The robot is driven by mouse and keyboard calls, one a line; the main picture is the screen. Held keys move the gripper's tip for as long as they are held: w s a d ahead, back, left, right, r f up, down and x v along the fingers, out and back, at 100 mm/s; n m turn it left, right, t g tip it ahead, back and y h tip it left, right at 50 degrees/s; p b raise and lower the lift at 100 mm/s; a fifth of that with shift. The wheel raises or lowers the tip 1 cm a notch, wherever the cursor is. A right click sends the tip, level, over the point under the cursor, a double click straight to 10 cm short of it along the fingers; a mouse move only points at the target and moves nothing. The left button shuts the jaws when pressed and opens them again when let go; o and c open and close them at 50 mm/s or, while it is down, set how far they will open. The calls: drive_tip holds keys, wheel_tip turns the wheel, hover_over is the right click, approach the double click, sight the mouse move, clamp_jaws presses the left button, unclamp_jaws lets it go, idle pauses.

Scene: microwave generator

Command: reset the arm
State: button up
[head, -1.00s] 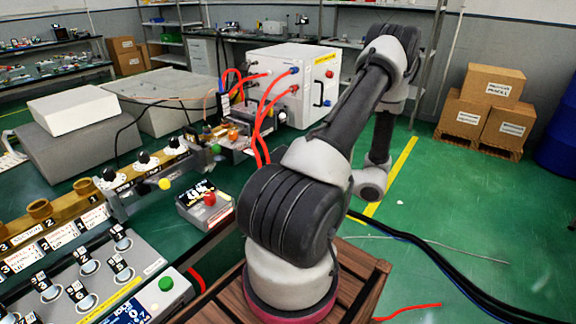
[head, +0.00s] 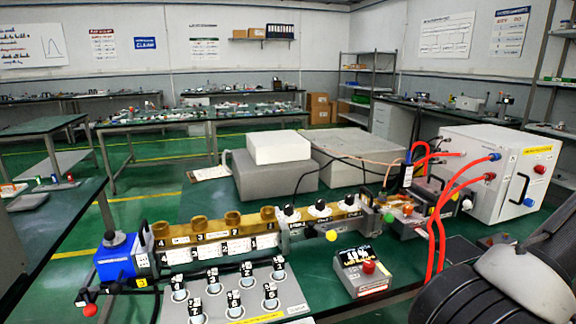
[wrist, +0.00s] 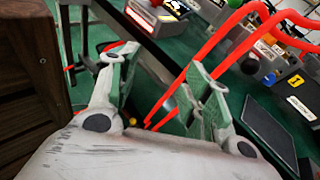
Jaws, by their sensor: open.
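My gripper (wrist: 160,92) shows in the wrist view with its two fingers spread apart. It is open, and nothing is held between the fingers. Red hoses (wrist: 215,50) pass behind the fingers in that view. In the head view only part of my arm shows, at the lower right corner; the gripper is outside that view.
The bench carries a white box (head: 495,172) with red hoses, a grey box with a red button (head: 369,267), a brass waveguide row (head: 215,232) and a switch panel (head: 236,300). A wooden surface (wrist: 30,75) stands left of my gripper. Green floor lies behind.

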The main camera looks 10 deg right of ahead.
drive_tip(key=s+a+r+n+g+h, duration=0.1)
drive_tip(key=a+r+n+g+h, duration=0.2)
drive_tip(key=r+n+g, duration=0.4)
drive_tip(key=s+a+r+n+g+h, duration=0.1)
drive_tip(key=a+r+n+g+h, duration=0.3)
drive_tip(key=r+n, duration=0.55)
drive_tip(key=w+a+r+n+t+h, duration=0.2)
drive_tip(key=w+a+r+n+t, duration=0.1)
drive_tip(key=a+r+n, duration=0.7)
wheel_tip(320, 180, up, 2)
drive_tip(key=shift+w+a+r+t, duration=0.1)
drive_tip(key=shift+w+a+t, duration=0.15)
drive_tip(key=shift+w+t, duration=0.25)
drive_tip(key=shift+w, duration=0.1)
